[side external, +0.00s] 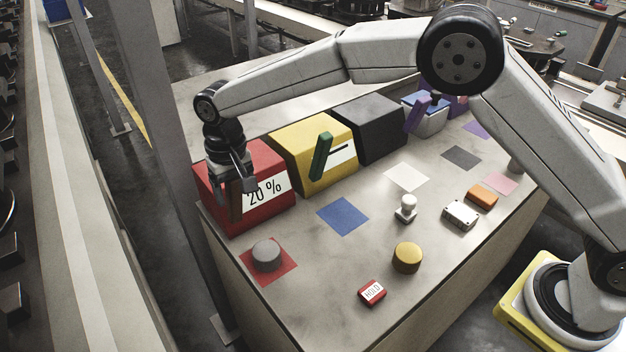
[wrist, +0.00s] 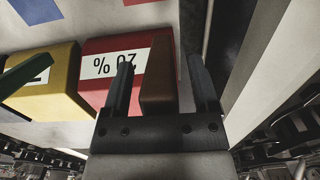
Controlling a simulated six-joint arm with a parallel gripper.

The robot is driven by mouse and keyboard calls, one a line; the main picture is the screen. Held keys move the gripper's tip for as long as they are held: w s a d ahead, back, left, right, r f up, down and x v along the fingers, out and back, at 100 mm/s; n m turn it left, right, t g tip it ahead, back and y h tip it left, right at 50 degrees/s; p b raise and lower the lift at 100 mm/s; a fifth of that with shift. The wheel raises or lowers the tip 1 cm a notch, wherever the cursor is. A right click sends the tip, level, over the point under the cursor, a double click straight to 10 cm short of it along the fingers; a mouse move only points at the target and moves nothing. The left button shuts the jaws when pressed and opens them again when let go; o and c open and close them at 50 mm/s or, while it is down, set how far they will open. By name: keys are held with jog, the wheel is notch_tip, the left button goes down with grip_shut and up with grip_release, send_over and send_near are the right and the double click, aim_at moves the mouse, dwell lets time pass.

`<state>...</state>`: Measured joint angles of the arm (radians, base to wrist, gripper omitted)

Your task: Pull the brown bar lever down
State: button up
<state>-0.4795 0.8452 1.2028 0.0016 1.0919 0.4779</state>
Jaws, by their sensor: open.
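The brown bar lever (side external: 236,207) is on the front face of the red box (side external: 268,165), beside the white "20 %" label (side external: 265,190). It looks roughly upright, and its upper part is partly hidden by my gripper (side external: 234,186). In the wrist view the brown lever (wrist: 158,82) lies between the two fingers of my gripper (wrist: 161,66), which are apart. A gap shows between the lever and the right finger. The lever is closer to the left finger, and I cannot tell whether they touch.
The yellow box (side external: 312,150) with a green lever (side external: 321,156) stands beside the red box, then a black box (side external: 368,128). In front are a grey knob (side external: 266,254), a yellow knob (side external: 407,257) and a red "HOLD" block (side external: 372,292). A post (side external: 178,150) rises at the left.

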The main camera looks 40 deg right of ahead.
grip_shut()
dwell(1.3)
